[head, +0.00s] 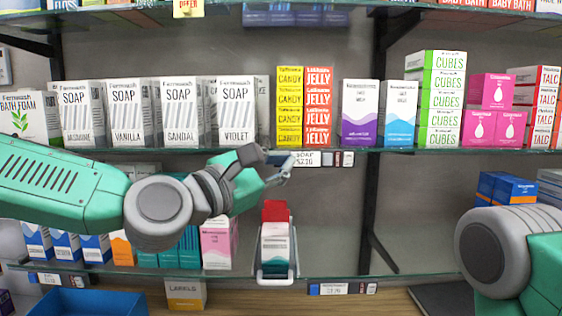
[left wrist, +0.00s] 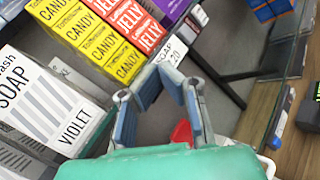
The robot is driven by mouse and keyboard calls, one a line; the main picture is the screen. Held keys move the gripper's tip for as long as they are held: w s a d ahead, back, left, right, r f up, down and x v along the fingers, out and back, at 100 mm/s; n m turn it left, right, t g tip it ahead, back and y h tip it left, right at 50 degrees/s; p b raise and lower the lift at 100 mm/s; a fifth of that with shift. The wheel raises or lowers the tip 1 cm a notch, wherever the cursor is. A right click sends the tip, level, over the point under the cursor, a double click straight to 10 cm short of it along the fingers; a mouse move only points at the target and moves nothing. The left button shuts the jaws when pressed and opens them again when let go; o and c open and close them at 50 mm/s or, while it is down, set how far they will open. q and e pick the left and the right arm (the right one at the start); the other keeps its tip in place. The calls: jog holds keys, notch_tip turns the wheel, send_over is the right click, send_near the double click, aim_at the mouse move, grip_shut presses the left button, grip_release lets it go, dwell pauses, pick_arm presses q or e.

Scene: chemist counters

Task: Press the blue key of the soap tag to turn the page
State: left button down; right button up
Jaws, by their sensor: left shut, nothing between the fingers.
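The soap tag (head: 308,159) is on the front edge of the middle shelf, below the yellow candy and red jelly boxes. Its white label reads SOAP with a price. A dark strip of small keys (head: 338,159) is at its right end; the blue key is too small to single out surely. My left gripper (head: 287,170) is shut and empty, just below and left of the label, short of the keys. In the left wrist view the gripper (left wrist: 160,82) points toward the tag (left wrist: 173,49), whose keys are hidden or unclear. My right gripper is out of view.
Soap boxes (head: 179,112) line the middle shelf (head: 400,150) above my left arm. Below the gripper, a red-topped box (head: 275,235) stands in a holder on the lower shelf. Another tag (head: 340,288) is on the lower edge. The space right of the gripper is clear.

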pick_arm(q)
jog(key=shift+s+a+f, duration=0.1)
jog(key=shift+s, duration=0.6)
jog(key=shift+s, duration=0.1)
jog(key=s, duration=0.5)
jog(key=shift+b, duration=0.3)
